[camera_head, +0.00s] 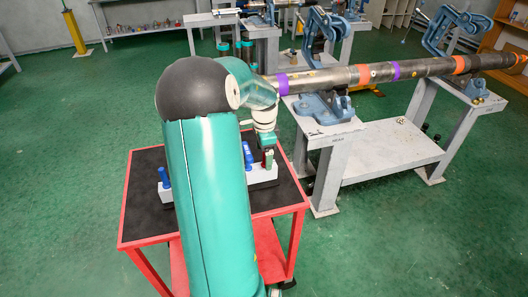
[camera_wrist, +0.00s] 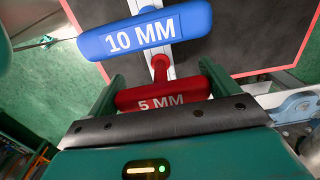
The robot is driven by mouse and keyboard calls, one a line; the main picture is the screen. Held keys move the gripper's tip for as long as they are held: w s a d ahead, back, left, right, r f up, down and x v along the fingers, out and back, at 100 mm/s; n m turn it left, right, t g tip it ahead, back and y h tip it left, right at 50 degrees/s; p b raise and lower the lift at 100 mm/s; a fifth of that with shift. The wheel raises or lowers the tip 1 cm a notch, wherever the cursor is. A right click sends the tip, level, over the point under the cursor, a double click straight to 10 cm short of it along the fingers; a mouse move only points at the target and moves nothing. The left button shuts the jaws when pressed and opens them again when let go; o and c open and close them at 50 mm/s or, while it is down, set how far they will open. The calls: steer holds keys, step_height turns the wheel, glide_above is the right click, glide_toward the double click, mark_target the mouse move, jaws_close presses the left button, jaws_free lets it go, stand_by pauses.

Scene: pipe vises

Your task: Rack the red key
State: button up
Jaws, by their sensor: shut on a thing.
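The red key, marked 5 MM, shows in the wrist view (camera_wrist: 160,98) between the two fingers of my gripper (camera_wrist: 163,84). My gripper is shut on its handle. The red key's shaft points away from the camera toward a white rack (camera_wrist: 258,88). In the head view my gripper (camera_head: 267,143) is low over the right end of the white rack (camera_head: 263,176), with a small dark red part of the key (camera_head: 267,160) below it. I cannot tell whether the shaft's tip is inside the rack.
A blue key marked 10 MM (camera_wrist: 145,34) is close beside the red one. Another blue key (camera_head: 164,178) stands at the rack's left end. The rack sits on a red cart's dark top (camera_head: 143,215). A long pipe (camera_head: 340,76) in blue vises is behind, right.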

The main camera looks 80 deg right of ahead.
steer(key=shift+f, duration=0.1)
stand_by(0.3)
steer(key=o, duration=1.3)
step_height(320, 180, up, 14)
steer(key=shift+f, duration=0.1)
